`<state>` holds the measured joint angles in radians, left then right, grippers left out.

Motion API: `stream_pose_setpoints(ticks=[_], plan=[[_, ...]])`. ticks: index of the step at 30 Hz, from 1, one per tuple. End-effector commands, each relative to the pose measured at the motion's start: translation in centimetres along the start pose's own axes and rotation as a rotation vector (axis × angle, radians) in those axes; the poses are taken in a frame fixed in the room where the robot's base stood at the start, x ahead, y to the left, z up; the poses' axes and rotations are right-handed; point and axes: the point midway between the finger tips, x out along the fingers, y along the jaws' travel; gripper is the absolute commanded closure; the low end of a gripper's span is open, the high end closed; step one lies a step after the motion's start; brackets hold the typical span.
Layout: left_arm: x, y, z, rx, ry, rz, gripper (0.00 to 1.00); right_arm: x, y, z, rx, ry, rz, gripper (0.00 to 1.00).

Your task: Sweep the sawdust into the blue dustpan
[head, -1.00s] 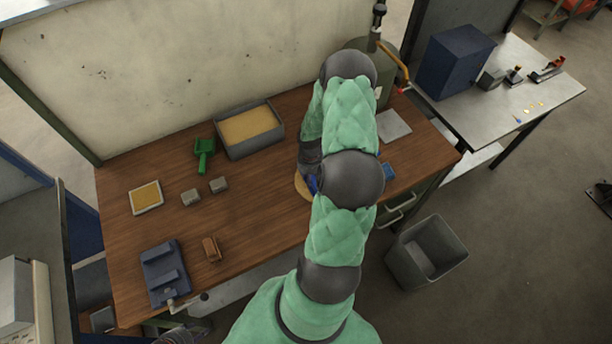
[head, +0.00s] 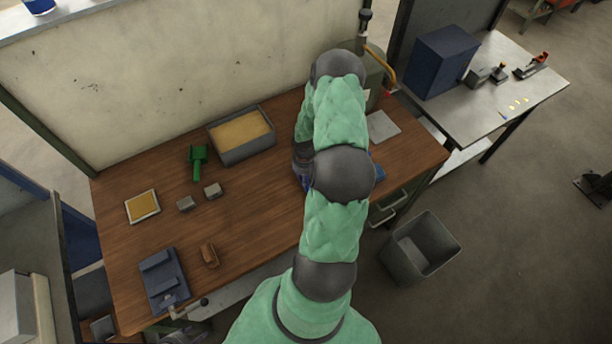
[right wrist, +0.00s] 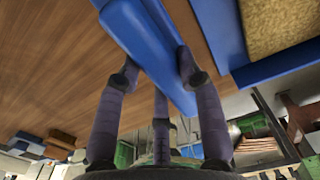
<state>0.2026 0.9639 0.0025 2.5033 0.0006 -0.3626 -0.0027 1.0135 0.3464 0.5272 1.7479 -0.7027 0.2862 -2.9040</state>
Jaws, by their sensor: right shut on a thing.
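My right gripper (right wrist: 160,80) is shut on a blue brush (right wrist: 135,32), seen as a long blue bar between the fingers in the right wrist view. In the head view my right arm hides most of this gripper and the brush. The blue dustpan (right wrist: 218,28) lies to the right of the brush in the right wrist view. Sawdust (right wrist: 283,25), tan and grainy, shows within its blue edges. In the head view only a bit of the dustpan (head: 379,173) shows to the right of my arm. My left gripper cannot be made out.
The wooden bench (head: 250,200) also holds a grey tray of yellow grains (head: 243,132), a green scoop (head: 197,160), a small tan-filled tray (head: 142,206), grey blocks (head: 186,203), a brown block (head: 209,255) and a blue-grey fixture (head: 162,280). A grey bin (head: 420,249) stands on the floor.

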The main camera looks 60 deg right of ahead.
Motion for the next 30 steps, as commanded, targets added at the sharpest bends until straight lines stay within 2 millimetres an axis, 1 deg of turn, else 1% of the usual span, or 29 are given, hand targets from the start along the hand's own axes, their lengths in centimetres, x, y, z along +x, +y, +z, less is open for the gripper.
stream_pose_setpoints(ticks=[1,13,17,30], plan=[[-0.7,0.3,0.0,0.0,0.0,0.0,0.6,-0.8,0.2,0.0,-0.001,-0.001,0.0,0.89],[-3.4,1.2,0.1,0.0,0.0,0.0,0.6,-4.0,1.2,0.1,-0.001,-0.003,-0.001,0.89],[-3.6,1.3,0.1,0.0,0.0,0.0,0.6,-4.3,1.3,0.1,-0.001,-0.003,-0.001,0.89],[-3.6,1.3,0.1,0.0,0.0,0.0,0.6,-4.2,1.4,0.1,-0.001,-0.002,-0.001,0.89]])
